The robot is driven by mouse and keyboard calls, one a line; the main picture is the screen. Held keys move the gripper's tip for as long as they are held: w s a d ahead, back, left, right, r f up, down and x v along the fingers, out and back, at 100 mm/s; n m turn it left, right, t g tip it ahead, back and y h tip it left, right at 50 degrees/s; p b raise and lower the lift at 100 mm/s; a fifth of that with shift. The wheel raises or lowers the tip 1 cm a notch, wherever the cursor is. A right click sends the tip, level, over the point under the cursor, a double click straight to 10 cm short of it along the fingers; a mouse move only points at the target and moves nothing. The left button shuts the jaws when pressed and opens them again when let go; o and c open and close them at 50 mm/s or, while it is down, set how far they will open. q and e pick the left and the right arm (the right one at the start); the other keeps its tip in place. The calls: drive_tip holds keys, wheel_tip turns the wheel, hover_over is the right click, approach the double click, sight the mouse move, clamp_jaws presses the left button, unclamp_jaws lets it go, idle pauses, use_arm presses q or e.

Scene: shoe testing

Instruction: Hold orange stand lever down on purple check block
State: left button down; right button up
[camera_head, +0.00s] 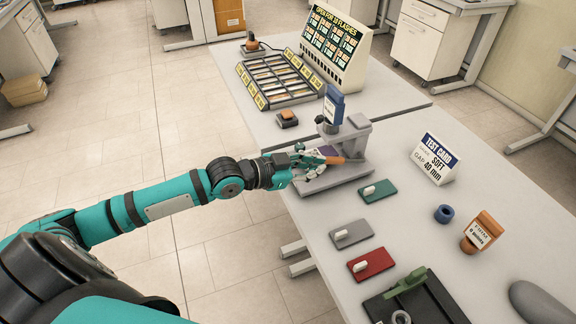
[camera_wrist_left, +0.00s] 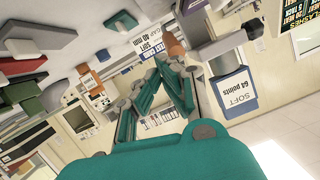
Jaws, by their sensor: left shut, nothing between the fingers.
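The grey test stand (camera_head: 356,136) is on the long table. Its orange lever (camera_head: 335,160) sticks out toward my left gripper, and the purple check block (camera_head: 327,151) shows just behind the lever. My left gripper (camera_head: 321,163) is shut and empty, with its fingertips at the lever's outer end. Whether they touch the lever or the lever touches the block is hard to tell. In the left wrist view the orange lever (camera_wrist_left: 174,46) is just beyond the closed fingertips (camera_wrist_left: 163,62). My right gripper is not in view.
A blue-topped gauge (camera_head: 334,104) stands at the stand. Green (camera_head: 378,190), grey (camera_head: 351,233) and red (camera_head: 370,265) plates lie nearby. A test card (camera_head: 434,158), blue ring (camera_head: 444,213) and orange gauge (camera_head: 484,231) are to the right. A display board (camera_head: 336,47) stands behind.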

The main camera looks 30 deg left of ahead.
use_arm(q)
drive_tip(key=v, duration=0.7)
drive_tip(key=shift+a+f+b, duration=0.25)
drive_tip(key=shift+b, duration=0.15)
